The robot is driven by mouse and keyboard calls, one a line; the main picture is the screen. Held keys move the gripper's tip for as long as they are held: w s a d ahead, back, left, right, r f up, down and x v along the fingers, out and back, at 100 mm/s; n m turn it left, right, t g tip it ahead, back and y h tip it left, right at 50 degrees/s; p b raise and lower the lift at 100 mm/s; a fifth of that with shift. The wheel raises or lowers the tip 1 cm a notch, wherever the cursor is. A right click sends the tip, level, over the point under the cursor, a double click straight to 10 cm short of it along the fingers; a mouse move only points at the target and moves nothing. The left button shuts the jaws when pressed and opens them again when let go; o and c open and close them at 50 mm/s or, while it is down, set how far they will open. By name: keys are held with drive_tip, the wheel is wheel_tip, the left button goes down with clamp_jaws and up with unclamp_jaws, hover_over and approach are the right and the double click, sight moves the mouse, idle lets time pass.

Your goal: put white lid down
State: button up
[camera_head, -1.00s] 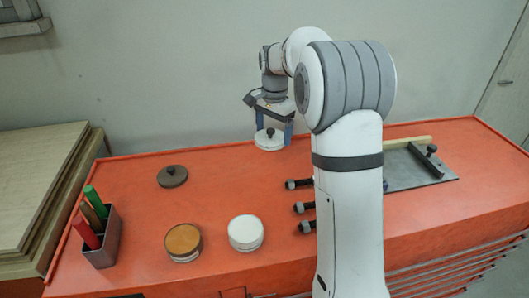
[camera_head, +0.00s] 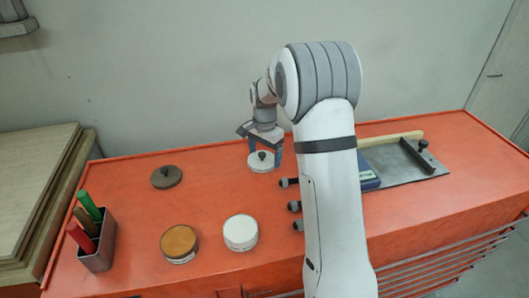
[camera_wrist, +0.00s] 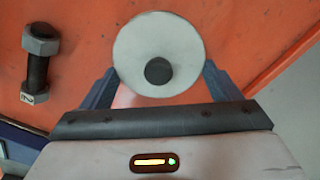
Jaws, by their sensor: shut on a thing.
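The white lid (camera_head: 262,161), a round disc with a dark knob, is at or just above the orange bench top near its back edge; I cannot tell whether it touches. My gripper (camera_head: 265,152) points down and is shut on it, a finger at each side. In the wrist view the lid (camera_wrist: 158,40) sits between the blue fingers (camera_wrist: 160,75), with its knob facing the camera. The underside of the lid is hidden.
A brown lid (camera_head: 166,177) lies to the left. An orange-topped jar (camera_head: 179,243) and a white jar (camera_head: 240,232) stand nearer the front. Several bolts (camera_head: 294,206) lie to the right, beside my arm. A grey holder (camera_head: 98,243) with coloured sticks is at far left.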

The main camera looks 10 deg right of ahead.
drive_tip(key=o, duration=0.9)
drive_tip(key=shift+f, duration=0.1)
drive_tip(key=shift+c, duration=0.2)
wheel_tip(320, 180, up, 11)
drive_tip(key=b, duration=0.1)
drive_tip(key=s+r+n, duration=0.2)
drive_tip(key=s+r, duration=0.2)
drive_tip(key=s, duration=0.3)
drive_tip(key=s+f+n+t, duration=0.1)
drive_tip(key=s+n, duration=0.3)
drive_tip(key=s, duration=0.8)
drive_tip(key=s+a+f+n+t, duration=0.1)
drive_tip(key=s+n, duration=0.3)
drive_tip(key=s, duration=0.9)
drive_tip(key=shift+f+t, duration=0.6)
drive_tip(key=shift+f, duration=0.15)
